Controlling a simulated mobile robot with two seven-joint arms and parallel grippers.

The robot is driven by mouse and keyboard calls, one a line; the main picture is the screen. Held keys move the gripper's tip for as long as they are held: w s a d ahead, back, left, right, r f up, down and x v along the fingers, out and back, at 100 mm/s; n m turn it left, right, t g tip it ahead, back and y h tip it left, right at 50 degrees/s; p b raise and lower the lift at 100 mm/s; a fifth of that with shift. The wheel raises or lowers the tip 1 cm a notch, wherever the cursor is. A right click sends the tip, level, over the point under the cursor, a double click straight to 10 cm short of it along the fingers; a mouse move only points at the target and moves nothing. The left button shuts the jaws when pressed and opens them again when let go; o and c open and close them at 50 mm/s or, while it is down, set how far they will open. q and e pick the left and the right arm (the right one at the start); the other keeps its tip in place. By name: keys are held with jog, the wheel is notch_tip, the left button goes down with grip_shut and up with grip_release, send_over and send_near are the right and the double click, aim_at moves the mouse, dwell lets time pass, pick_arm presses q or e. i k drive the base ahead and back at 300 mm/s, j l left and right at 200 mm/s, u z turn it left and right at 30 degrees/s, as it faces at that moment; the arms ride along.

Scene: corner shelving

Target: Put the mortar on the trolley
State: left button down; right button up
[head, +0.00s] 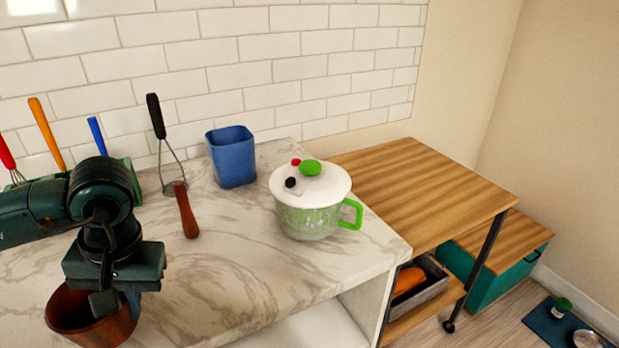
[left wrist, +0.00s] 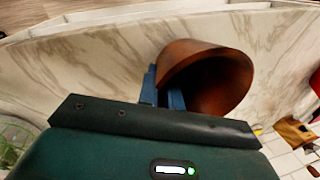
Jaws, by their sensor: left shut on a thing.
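The mortar is a brown wooden cup (head: 70,318) at the lower left of the head view, at the counter's front. My left gripper (head: 130,303) reaches down onto it and is shut on its wall at the right side. In the left wrist view, the blue fingers (left wrist: 162,92) meet the wall of the mortar (left wrist: 205,70), whose open mouth shows. I cannot tell whether its base touches the counter. The trolley (head: 425,185) has a bare wooden top and stands past the counter's right end. My right gripper is not in view.
Utensils stand along the tiled wall. A grey tray (head: 425,285) sits on the trolley's lower shelf.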

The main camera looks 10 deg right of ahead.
aim_at(423, 192)
jog(key=k+z, duration=0.1)
jog(key=z, duration=0.6)
jog(key=k+l+z, duration=0.1)
jog(key=z, duration=0.25)
jog(key=i+l+z, duration=0.1)
jog(key=i+z, duration=0.55)
jog(key=z, duration=0.15)
jog(key=i+j, duration=0.15)
jog(key=i, duration=0.7)
